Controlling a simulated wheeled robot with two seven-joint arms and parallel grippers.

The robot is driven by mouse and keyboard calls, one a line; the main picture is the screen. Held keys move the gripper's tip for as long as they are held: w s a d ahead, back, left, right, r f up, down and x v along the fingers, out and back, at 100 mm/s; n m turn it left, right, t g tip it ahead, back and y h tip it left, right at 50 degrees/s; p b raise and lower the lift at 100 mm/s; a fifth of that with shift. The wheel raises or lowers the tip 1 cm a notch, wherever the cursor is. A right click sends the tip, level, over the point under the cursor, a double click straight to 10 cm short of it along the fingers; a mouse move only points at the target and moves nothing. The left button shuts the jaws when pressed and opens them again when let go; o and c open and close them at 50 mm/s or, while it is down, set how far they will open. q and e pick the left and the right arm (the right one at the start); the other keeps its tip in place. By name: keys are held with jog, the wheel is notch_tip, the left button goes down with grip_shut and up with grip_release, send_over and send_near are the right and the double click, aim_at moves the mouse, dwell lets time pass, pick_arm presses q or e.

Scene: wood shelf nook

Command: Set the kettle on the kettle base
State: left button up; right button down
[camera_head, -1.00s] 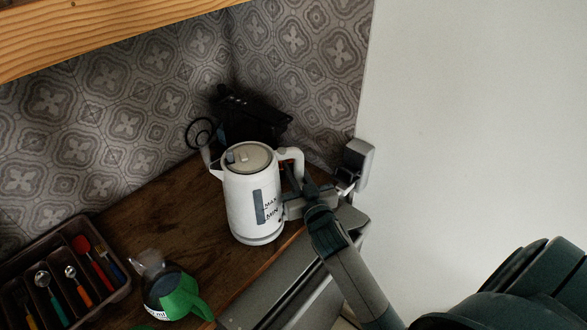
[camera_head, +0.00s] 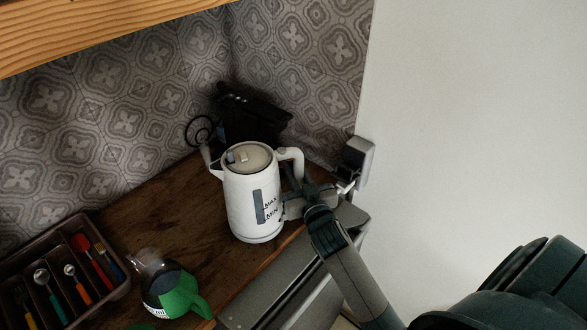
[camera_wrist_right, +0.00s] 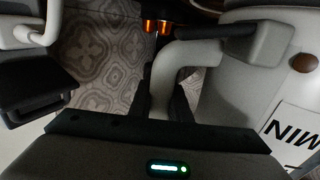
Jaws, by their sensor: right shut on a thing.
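The white kettle (camera_head: 240,203) with a grey level window stands upright at the right end of the wooden counter. Its handle points right. My right gripper (camera_head: 297,184) is shut on the handle (camera_head: 294,157). The wrist view shows the handle (camera_wrist_right: 170,68) between the fingers of my right gripper (camera_wrist_right: 163,100), with the kettle body (camera_wrist_right: 255,70) to the right. The kettle base is not seen; the space under the kettle is hidden, and I cannot tell whether the kettle touches what is below. My left gripper is not in view.
A black appliance (camera_head: 245,112) stands close behind the kettle. A grey box (camera_head: 354,163) is at the right by the white wall. A green-handled clear jug (camera_head: 178,293) and a utensil tray (camera_head: 120,292) are at the left front. Bare counter (camera_head: 180,220) lies left of the kettle.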

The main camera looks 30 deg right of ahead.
aim_at(300, 182)
jog(key=shift+f, duration=0.1)
jog(key=c, duration=1.9)
grip_release()
jog(key=shift+c, duration=0.2)
jog(key=shift+s+a+p, duration=0.15)
jog(key=shift+s+p, duration=0.05)
jog(key=shift+s, duration=0.7)
jog(key=shift+s+a+p, duration=0.15)
jog(key=shift+s+a, duration=0.05)
jog(key=shift+s, duration=0.75)
jog(key=shift+s+a+p, duration=0.15)
jog(key=shift+s+p, duration=0.05)
jog(key=shift+s, duration=0.7)
jog(key=shift+s+a+f+p, duration=0.1)
jog(key=shift+s+a+p, duration=0.2)
jog(key=shift+s, duration=1.05)
jog(key=shift+s+a+p, duration=0.15)
jog(key=shift+s+a, duration=0.1)
jog(key=shift+s, duration=1.1)
